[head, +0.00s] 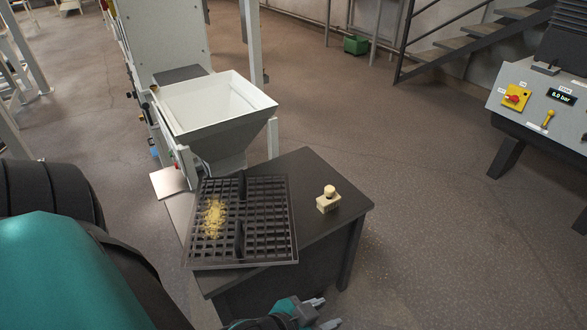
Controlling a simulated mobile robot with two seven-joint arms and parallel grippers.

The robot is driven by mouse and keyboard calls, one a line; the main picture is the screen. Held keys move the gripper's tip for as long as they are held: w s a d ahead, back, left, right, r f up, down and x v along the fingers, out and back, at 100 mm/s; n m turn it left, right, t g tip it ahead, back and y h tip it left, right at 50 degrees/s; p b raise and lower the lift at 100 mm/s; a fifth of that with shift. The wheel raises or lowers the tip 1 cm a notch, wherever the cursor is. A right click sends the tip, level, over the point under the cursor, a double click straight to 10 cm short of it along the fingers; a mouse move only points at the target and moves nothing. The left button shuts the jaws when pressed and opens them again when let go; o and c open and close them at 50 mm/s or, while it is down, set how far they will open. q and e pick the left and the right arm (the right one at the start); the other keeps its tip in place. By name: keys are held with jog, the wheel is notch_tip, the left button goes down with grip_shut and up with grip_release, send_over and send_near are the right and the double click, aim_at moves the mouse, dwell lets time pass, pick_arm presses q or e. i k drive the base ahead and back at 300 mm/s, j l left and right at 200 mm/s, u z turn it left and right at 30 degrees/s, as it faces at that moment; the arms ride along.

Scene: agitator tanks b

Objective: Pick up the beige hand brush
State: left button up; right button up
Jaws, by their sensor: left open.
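The beige hand brush (326,203), a small cream block with a rounded knob on top, stands upright on the dark table (345,222), right of the black grate. My left gripper (326,312) is at the bottom edge of the head view, open and empty. It is in front of the table and apart from the brush, nearer to me. Only its front part shows. My right gripper is not in view.
A black grate (268,222) with yellowish grains (213,217) lies on the table's left part, with dark upright plates on it. A white hopper (215,110) stands behind. A control panel (540,105) is at right. Floor right of the table is clear.

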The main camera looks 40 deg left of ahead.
aim_at(331, 199)
jog(key=i+l+u, duration=0.1)
jog(key=u, duration=0.4)
jog(key=i+l+u, duration=0.15)
jog(key=u, duration=0.35)
jog(key=i+l+u, duration=0.15)
jog(key=u, duration=0.35)
jog(key=i+l+u, duration=0.1)
jog(key=l+u, duration=0.2)
jog(key=u, duration=0.15)
jog(key=l+u, duration=0.25)
jog(key=u, duration=0.25)
jog(key=l+u, duration=0.25)
jog(key=i+l+u, duration=0.1)
jog(key=l+u, duration=0.2)
